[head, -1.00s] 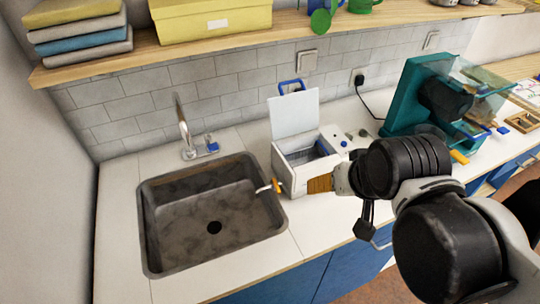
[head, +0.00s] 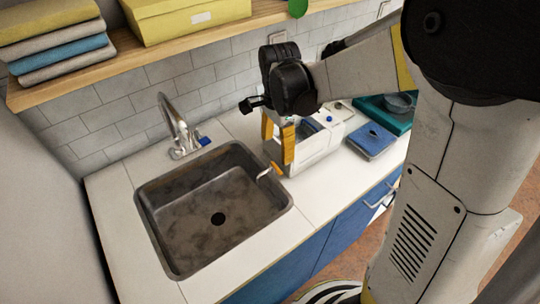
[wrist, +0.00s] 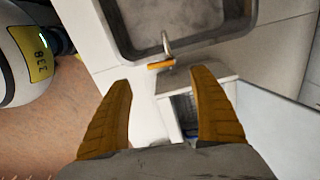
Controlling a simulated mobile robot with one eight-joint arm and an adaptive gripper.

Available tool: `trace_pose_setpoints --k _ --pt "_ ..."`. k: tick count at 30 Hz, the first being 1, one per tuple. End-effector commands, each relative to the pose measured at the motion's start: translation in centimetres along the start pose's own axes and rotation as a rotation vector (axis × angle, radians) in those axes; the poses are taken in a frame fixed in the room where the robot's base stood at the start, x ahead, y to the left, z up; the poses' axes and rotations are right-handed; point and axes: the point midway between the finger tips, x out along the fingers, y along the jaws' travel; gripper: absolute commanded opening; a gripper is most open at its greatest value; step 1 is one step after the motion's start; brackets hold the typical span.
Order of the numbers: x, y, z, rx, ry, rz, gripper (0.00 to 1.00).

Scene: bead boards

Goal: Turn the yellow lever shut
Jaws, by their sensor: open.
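The yellow lever (head: 277,169) is a small orange-yellow bar at a metal spout on the end of a white box (head: 318,148), by the sink's right rim. It also shows in the wrist view (wrist: 161,64), lying crosswise. My gripper (head: 277,150) is open and empty, its orange fingers pointing down near the box's sink end. In the wrist view my gripper (wrist: 162,78) has the lever just beyond its fingertips, in line with the gap between them; contact is not visible. My arm and gripper hide part of the box.
The dark sink (head: 170,240) with a tap (head: 178,125) lies left of the box. A blue object (head: 372,140) and a teal base (head: 395,115) stand to the right. A shelf (head: 130,52) with towels and a yellow box runs above. Bare counter lies in front.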

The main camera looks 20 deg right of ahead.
Motion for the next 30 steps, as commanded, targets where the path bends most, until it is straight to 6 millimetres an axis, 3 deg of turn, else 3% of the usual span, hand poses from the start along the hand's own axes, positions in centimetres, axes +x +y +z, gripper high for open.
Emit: trace_pose_setpoints --k 6,12,24,25,30 --pt "4.9 -0.1 0.0 -0.002 0.0 -0.001 0.72" --pt "7.6 -0.1 0.0 -0.002 0.0 -0.002 0.72" --pt "8.4 0.0 0.0 -0.003 0.0 -0.002 0.72" --pt "8.4 0.0 0.0 -0.003 0.0 -0.002 0.67" --pt "8.4 0.0 0.0 -0.003 0.0 -0.002 0.19"
